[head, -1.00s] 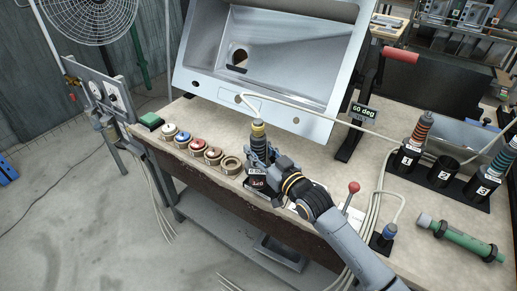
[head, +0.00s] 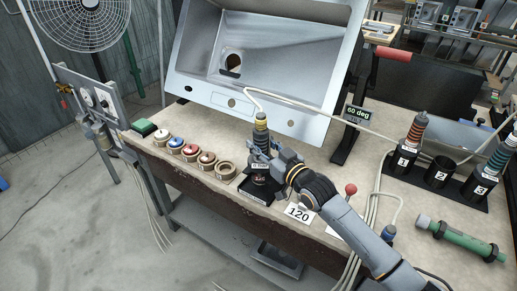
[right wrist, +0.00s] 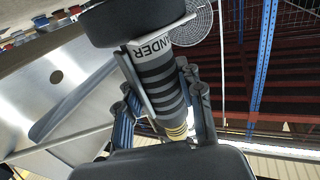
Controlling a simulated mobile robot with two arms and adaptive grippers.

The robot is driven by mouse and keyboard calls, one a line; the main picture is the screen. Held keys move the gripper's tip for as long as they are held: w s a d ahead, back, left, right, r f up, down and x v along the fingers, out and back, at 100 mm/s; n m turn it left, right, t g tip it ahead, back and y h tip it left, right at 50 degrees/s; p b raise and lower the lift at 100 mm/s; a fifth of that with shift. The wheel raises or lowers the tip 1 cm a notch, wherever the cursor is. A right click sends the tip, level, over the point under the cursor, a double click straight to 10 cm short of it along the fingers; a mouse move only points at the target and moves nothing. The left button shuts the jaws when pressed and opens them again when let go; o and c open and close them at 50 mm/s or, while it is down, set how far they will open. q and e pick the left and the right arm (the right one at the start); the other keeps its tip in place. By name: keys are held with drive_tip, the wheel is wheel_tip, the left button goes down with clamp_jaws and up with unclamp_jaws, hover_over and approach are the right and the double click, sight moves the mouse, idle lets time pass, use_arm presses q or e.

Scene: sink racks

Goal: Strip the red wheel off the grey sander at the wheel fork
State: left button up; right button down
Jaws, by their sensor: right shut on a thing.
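The grey sander (head: 261,137) is upright at the bench's front, with dark rings and a yellow band near its top. My right gripper (head: 263,158) is shut around its body. The right wrist view shows the ringed body (right wrist: 160,78) between the fingers, a SANDER label and a wide black disc (right wrist: 135,18) at its end. No red shows on that disc from here; its working face is hidden. I cannot tell for sure which fixture is the wheel fork; an upright panel with pale discs (head: 95,98) stands at the bench's left end. My left gripper is not in view.
Several round holders (head: 225,170), some with coloured centres, line the front left edge. A pale cable runs from the sander top. A metal basin (head: 270,75) stands behind.

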drive_tip(key=shift+w+d+r+b, duration=0.1)
drive_tip(key=shift+w+d+b, duration=0.45)
drive_tip(key=shift+w, duration=0.15)
drive_tip(key=shift+w+d+r+b, duration=0.1)
drive_tip(key=shift+w+d+b, duration=0.35)
drive_tip(key=shift+w, duration=0.2)
drive_tip(key=shift+r+p, duration=0.65)
drive_tip(key=shift+r, duration=0.1)
wheel_tip(320, 180, up, 9)
drive_tip(key=p, duration=0.7)
idle(0.9)
drive_tip(key=shift+d+f, duration=0.1)
drive_tip(key=shift+f, duration=0.05)
